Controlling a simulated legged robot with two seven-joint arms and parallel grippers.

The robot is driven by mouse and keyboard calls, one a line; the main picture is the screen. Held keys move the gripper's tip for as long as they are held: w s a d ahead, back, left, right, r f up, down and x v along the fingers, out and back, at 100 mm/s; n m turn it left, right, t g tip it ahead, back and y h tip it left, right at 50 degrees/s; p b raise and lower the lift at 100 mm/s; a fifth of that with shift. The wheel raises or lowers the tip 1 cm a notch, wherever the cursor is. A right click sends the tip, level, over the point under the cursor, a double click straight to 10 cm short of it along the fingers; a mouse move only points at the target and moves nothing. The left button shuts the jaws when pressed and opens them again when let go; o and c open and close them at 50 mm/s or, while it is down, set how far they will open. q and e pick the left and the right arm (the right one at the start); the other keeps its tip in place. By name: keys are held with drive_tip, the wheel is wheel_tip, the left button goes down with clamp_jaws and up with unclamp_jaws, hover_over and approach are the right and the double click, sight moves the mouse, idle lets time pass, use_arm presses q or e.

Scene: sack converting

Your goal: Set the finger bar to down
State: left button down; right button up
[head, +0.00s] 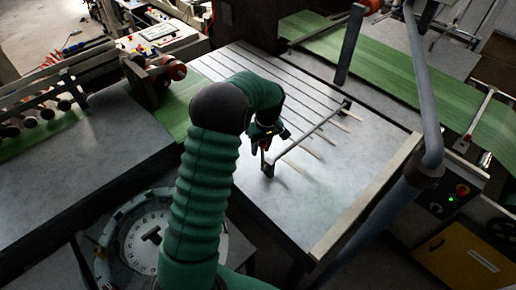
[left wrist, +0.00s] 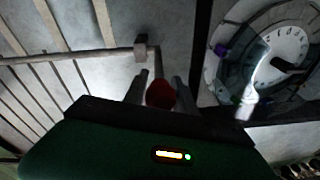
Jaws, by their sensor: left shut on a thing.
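The finger bar (head: 312,127) is a thin grey rod over the slatted table, running from near my gripper to a small block at the far right. In the left wrist view the bar (left wrist: 75,57) crosses the upper left and ends at a grey block. A red knob (left wrist: 160,94) at that end sits between the two fingers. My left gripper (head: 267,141) reaches down to the bar's near end. In the left wrist view its fingers (left wrist: 158,90) are shut on the red knob. The bar's height above the table is hard to judge. My right gripper is not in view.
The grey table (head: 330,185) has several slats and is bare at the front. A round dial (head: 143,243) stands at the lower left. A grey pipe (head: 424,90) rises at the right, near a control box with a green light (head: 451,200) and a yellow panel (head: 462,262).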

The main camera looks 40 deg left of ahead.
use_arm(q)
drive_tip(key=d+f+y+b, duration=0.1)
drive_tip(key=d+y+b, duration=0.2)
drive_tip(key=d+b, duration=0.3)
drive_tip(key=b, duration=0.2)
drive_tip(key=shift+s+d+f+y+b, duration=0.15)
drive_tip(key=shift+s+d+y+b, duration=0.15)
drive_tip(key=shift+d+y, duration=0.1)
drive_tip(key=shift+w+d, duration=0.1)
drive_tip(key=c, duration=1.4)
unclamp_jaws()
drive_tip(key=o, duration=0.4)
drive_tip(key=shift+c, duration=0.2)
